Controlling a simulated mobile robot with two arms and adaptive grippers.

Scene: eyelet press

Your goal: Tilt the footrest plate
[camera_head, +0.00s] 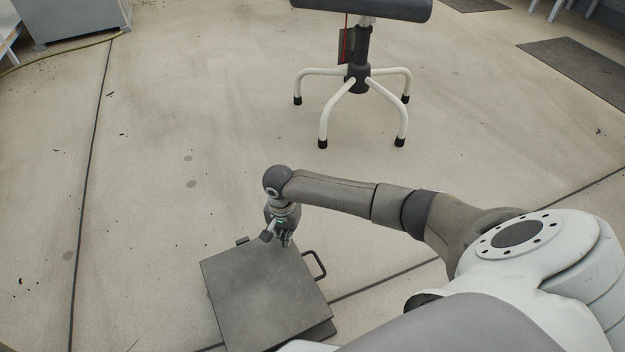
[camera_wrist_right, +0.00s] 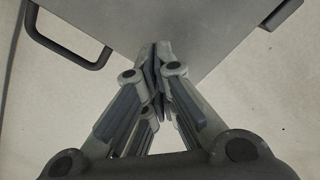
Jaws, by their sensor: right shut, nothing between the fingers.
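The footrest plate (camera_head: 262,290) is a dark grey square panel on the floor in front of me. It sits over a base whose edge shows at its lower right, and a loop handle (camera_head: 316,264) sticks out at its right side. My right gripper (camera_head: 286,243) is shut and empty at the plate's far edge, pointing down. In the right wrist view the closed fingertips (camera_wrist_right: 160,50) overlap the edge of the plate (camera_wrist_right: 200,22), with the handle (camera_wrist_right: 70,50) at the upper left. I cannot tell whether the fingertips touch the plate. My left gripper is out of view.
A stool (camera_head: 358,60) with a padded seat and white legs stands on the floor beyond the plate. A grey cabinet (camera_head: 75,18) is at the far left with a hose by it. Dark mats (camera_head: 580,70) lie at the far right. The floor around the plate is clear.

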